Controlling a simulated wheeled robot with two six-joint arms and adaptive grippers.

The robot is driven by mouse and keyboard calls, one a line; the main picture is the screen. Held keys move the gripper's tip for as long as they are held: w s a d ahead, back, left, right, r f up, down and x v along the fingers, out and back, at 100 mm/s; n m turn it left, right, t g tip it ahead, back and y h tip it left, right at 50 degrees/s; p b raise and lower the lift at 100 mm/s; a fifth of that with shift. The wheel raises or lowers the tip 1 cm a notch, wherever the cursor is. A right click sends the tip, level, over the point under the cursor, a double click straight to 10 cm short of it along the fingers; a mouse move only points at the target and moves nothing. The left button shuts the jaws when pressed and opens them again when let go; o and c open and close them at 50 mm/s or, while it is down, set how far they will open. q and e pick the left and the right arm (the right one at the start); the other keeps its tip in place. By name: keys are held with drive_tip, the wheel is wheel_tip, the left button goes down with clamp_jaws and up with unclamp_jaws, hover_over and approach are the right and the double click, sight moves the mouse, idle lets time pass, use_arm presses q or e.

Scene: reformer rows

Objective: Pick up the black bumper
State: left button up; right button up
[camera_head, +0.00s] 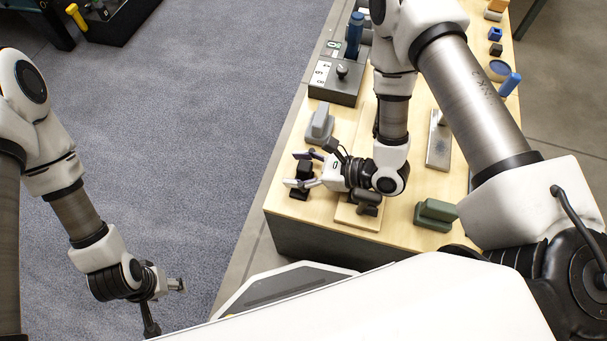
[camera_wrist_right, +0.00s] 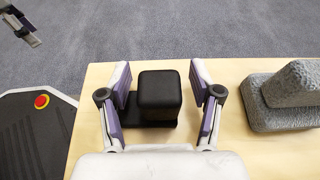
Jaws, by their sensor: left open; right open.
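The black bumper (camera_wrist_right: 160,92) is a dark block on a flat base, standing on the wooden table near its edge. In the right wrist view it sits between the two fingers of my right gripper (camera_wrist_right: 161,95), with a visible gap at the right and a narrower one at the left. In the head view the bumper (camera_head: 301,178) shows between the fingers of my right gripper (camera_head: 308,170), partly hidden by them. My right gripper is open. My left gripper (camera_head: 165,305) is open and empty over the carpet, away from the table.
A grey stone-like block (camera_wrist_right: 285,97) stands close to the right of the bumper in the wrist view; it also shows in the head view (camera_head: 320,123). A green block (camera_head: 435,214) and a dark box with a knob (camera_head: 337,82) stand on the table (camera_head: 290,222). Carpet lies beyond its edge.

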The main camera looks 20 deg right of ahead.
clamp_jaws()
